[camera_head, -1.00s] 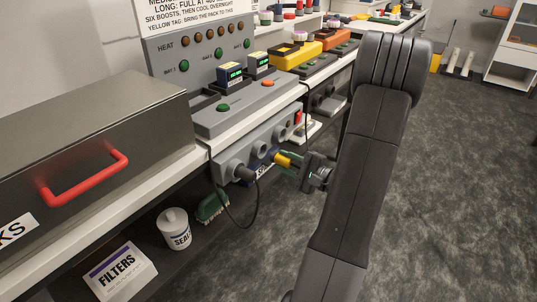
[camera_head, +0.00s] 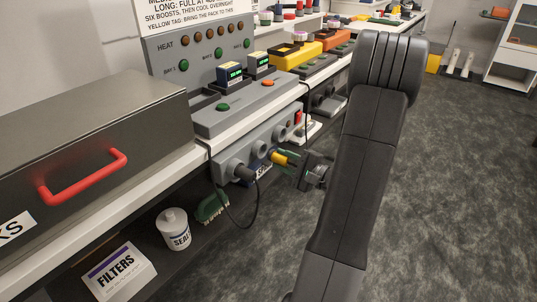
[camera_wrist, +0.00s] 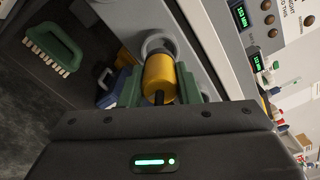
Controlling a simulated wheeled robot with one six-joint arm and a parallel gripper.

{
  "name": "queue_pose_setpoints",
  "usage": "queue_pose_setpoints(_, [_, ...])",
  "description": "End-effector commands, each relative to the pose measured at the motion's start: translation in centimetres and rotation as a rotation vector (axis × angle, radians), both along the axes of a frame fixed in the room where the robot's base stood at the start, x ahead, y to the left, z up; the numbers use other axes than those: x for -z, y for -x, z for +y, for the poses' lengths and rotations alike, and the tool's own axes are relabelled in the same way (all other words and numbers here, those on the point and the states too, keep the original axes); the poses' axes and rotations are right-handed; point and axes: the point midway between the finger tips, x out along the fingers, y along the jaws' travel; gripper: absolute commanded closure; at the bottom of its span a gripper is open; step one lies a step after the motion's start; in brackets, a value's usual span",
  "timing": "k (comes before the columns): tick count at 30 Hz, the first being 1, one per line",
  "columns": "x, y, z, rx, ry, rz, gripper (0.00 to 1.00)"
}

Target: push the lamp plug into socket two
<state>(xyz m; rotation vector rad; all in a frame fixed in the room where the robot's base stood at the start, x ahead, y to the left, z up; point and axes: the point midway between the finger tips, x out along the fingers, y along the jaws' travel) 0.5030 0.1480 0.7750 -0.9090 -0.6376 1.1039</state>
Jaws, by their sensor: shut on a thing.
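The yellow lamp plug (camera_head: 280,158) is held between the green fingertips of my gripper (camera_head: 287,160), at the front of the grey socket strip (camera_head: 228,160) under the bench edge. In the wrist view the yellow plug (camera_wrist: 159,76) points at a round grey socket (camera_wrist: 159,43), with a green finger on each side. The plug's front end is at the socket's ring; I cannot tell whether it has entered. A dark plug (camera_head: 244,173) with a hanging cable sits in the nearest socket to the left.
A red switch (camera_head: 298,118) is on the strip's far end. A blue object (camera_wrist: 113,91) shows beside the plug. A green brush (camera_head: 212,207), a white SEAL tub (camera_head: 174,230) and a FILTERS box (camera_head: 119,273) are below.

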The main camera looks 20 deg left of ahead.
Motion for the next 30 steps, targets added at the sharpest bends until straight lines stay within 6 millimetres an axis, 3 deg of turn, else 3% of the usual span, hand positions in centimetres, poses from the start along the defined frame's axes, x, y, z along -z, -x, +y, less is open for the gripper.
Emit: queue_pose_setpoints(30, [0.0,-0.9,2.4,0.0,0.0,0.0,1.0])
